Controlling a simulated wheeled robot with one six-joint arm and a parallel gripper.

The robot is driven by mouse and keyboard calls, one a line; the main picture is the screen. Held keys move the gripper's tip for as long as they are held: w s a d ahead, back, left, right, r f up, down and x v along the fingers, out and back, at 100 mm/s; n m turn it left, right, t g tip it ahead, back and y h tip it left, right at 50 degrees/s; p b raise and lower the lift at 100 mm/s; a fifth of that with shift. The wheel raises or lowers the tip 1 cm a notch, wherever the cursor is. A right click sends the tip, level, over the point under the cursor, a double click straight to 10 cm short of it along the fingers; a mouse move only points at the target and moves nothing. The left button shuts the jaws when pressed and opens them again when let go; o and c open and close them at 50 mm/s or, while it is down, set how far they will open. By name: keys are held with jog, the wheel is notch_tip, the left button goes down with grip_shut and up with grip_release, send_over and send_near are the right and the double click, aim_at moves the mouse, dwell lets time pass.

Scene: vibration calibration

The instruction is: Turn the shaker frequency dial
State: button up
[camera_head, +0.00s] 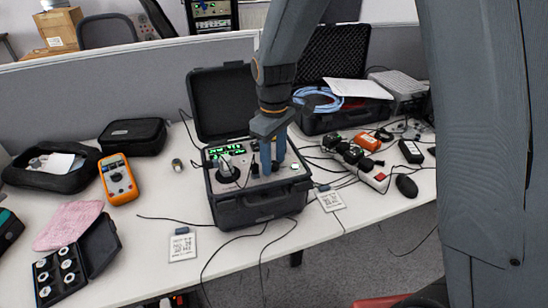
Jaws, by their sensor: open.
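The shaker is a black case (262,207) with its lid open, standing on the white table near the picture's middle. Its grey top panel (285,176) carries green lit displays (227,152) and a round black part (227,174) at the left. My gripper (266,170) points down over the panel's middle, with its fingertips at or just above the surface. It looks empty. The frequency dial cannot be told apart for sure; the fingers may hide it. Whether the fingers touch anything cannot be told.
An orange multimeter (118,180), a black pouch (133,136) and a small open case of round pieces (62,275) lie left. A power strip (362,165), a black mouse (406,186) and cables lie right. A second open case (345,115) stands behind. My arm fills the right side.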

jog(key=c, duration=1.1)
jog(key=shift+o, duration=0.2)
jog(key=shift+m, duration=0.3)
jog(key=m+p, duration=0.2)
jog(key=m, duration=0.2)
jog(key=shift+r, duration=0.1)
jog(key=m+p, duration=0.2)
jog(key=m, duration=0.3)
jog(key=shift+m, duration=0.4)
jog(key=m+p, duration=0.1)
jog(key=m, duration=0.3)
jog(key=shift+m, duration=0.3)
jog(key=m+p, duration=0.1)
jog(key=m, duration=0.3)
jog(key=shift+w+m, duration=0.1)
jog(key=shift+m, duration=0.2)
